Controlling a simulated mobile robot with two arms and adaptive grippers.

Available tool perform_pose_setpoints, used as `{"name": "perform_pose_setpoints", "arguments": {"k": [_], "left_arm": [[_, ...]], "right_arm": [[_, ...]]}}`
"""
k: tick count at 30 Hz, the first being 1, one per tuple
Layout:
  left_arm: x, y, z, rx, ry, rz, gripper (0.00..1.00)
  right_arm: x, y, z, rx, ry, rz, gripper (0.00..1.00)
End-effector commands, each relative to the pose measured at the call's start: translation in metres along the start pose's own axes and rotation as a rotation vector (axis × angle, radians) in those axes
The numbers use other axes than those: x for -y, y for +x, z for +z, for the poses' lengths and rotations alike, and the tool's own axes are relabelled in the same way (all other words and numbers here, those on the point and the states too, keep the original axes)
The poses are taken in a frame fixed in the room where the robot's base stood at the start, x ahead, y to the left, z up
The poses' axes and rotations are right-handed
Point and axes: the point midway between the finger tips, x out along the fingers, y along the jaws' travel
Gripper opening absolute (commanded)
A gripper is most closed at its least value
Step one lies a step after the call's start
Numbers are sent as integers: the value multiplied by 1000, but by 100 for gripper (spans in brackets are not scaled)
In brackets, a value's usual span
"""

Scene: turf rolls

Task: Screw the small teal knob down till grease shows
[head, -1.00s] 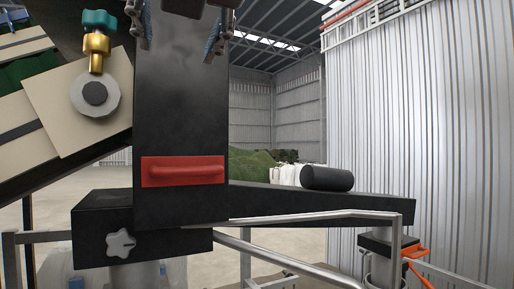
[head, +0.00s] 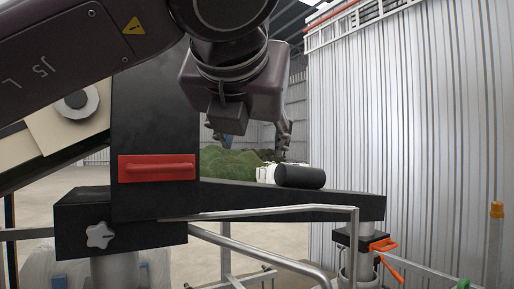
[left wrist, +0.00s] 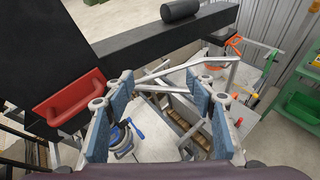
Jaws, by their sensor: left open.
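The small teal knob is hidden in the head view, where my left arm covers the upper left. Below that arm, the round grey disc (head: 76,101) on the cream plate (head: 45,128) still shows. My left gripper (head: 252,143) is open and empty, fingers pointing down, right of the black upright and above the black beam. In the left wrist view my left gripper (left wrist: 163,108) shows blue-padded fingers spread wide with nothing between them. No teal knob shows there. My right gripper is in neither view.
A red handle (head: 157,168) sits on the black upright (head: 150,110). A black cylinder (head: 299,176) lies on the black beam (head: 340,203). Metal rails (head: 270,258) and an orange clamp (head: 383,245) stand below. A blue-handled item (left wrist: 122,137) shows beneath the left fingers.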

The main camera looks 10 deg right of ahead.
Motion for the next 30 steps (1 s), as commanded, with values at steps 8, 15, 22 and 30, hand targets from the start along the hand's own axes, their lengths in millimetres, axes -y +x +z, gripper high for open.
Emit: {"name": "perform_pose_setpoints", "arguments": {"k": [8,15,22,30], "left_arm": [[14,8,-8,-16,6,-63,51],[15,9,-9,-17,7,-65,51],[15,9,-9,-17,7,-64,51],[-26,-7,18,15,-34,-102,51]], "right_arm": [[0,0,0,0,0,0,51],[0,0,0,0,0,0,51],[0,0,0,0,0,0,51],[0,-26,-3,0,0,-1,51]]}}
